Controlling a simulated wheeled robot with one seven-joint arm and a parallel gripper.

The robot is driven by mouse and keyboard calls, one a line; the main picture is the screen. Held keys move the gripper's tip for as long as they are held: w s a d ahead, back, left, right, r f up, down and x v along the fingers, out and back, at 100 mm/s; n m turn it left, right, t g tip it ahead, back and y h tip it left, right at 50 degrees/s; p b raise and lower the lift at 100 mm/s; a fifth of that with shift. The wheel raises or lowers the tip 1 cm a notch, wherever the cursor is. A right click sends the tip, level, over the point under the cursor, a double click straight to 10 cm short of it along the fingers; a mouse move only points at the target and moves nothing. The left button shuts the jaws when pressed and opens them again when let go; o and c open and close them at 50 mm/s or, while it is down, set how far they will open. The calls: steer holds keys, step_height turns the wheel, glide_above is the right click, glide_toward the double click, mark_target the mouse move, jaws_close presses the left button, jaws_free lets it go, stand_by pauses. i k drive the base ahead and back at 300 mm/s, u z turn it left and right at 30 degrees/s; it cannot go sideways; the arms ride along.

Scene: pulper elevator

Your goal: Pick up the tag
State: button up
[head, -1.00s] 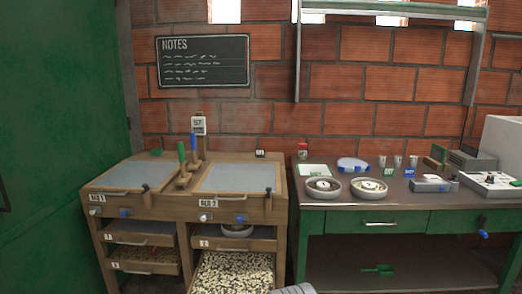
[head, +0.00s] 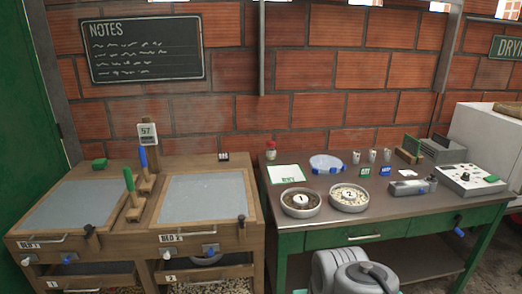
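Two small tags stand on the green bench at right: a green one (head: 366,171) and a blue one (head: 385,170), side by side in front of three small cups. Their lettering is too small to read surely, and I cannot tell which one the task means. A small pale card (head: 407,173) lies just right of the blue tag. Grey rounded links of my arm show at the bottom, in front of the bench. No gripper fingers can be made out.
Two round bowls (head: 300,202) (head: 349,198), marked 1 and 2, sit left of the tags near the front edge. A grey device (head: 412,187) and a control box (head: 468,180) stand right. Wooden drying beds (head: 205,200) with upright green and blue handles stand left.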

mark_target(223, 156)
steer(key=z, duration=0.1)
steer(key=i, duration=0.85)
steer(key=u, duration=0.5)
steer(key=i, duration=0.7)
steer(key=u, duration=0.45)
